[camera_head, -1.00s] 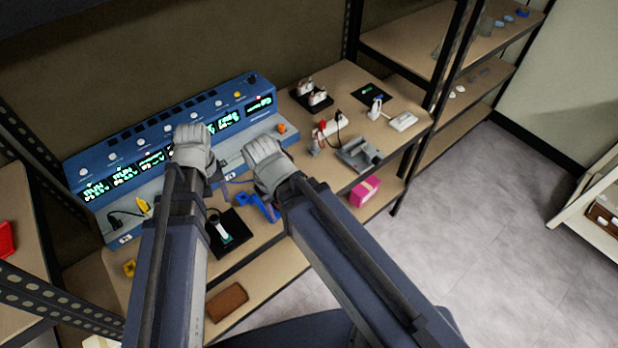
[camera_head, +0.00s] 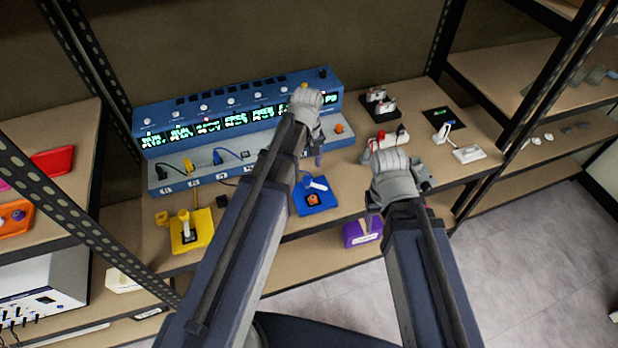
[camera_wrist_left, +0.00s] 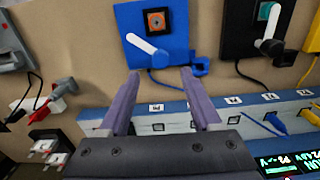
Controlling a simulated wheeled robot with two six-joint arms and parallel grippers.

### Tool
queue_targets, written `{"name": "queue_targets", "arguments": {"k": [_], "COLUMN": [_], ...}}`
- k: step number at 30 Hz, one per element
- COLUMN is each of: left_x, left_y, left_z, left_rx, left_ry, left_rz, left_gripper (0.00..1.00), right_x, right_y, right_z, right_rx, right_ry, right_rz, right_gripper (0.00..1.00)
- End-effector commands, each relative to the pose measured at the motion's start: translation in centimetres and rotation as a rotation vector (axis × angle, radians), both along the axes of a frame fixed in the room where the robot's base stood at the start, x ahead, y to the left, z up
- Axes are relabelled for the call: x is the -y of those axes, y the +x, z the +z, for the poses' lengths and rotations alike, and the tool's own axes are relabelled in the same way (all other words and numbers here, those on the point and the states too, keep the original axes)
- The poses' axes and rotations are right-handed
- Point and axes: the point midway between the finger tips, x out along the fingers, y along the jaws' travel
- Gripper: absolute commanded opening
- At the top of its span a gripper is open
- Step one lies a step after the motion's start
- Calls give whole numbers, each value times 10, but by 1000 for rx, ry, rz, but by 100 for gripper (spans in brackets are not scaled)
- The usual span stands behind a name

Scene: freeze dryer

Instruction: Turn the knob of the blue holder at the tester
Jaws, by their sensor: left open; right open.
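The blue holder (camera_head: 318,205) lies on the bench in front of the blue tester (camera_head: 240,158), with an orange-and-black piece and a white lever-like knob (camera_head: 315,184) on it. In the left wrist view the blue holder (camera_wrist_left: 178,16) is at the top centre, with its white knob (camera_wrist_left: 147,47) slanting across it. My left gripper (camera_head: 318,157) is above the tester's front edge, beyond the holder. Its open fingers (camera_wrist_left: 160,98) are empty and apart from the knob. My right gripper (camera_head: 388,165) is to the right of the holder, its fingertips mostly hidden by its own wrist.
A yellow holder (camera_head: 200,232) with a white knob lies to the left. A black holder (camera_wrist_left: 240,40) shows beside the blue one in the left wrist view. Cables run along the tester. Devices with red clips (camera_head: 382,141) stand beyond my right gripper. Shelf posts flank the bench.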

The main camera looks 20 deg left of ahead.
Motion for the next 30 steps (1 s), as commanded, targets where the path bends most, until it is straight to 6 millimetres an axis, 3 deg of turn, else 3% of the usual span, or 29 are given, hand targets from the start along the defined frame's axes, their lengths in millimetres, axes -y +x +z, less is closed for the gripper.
{"name": "queue_targets", "arguments": {"k": [1,12,25,30], "left_x": [0,0,0,0], "left_y": [0,0,0,0], "left_z": [-11,-57,-62,-62], "left_rx": [0,0,0,0], "left_ry": [0,0,0,0], "left_rz": [0,-1,-1,-1], "left_gripper": [65,65,65,46], "right_x": [0,0,0,0], "right_y": [0,0,0,0], "right_z": [-11,-57,-62,-62], "right_rx": [0,0,0,0], "right_ry": [0,0,0,0], "right_rz": [0,0,0,0], "right_gripper": [58,58,58,58]}}
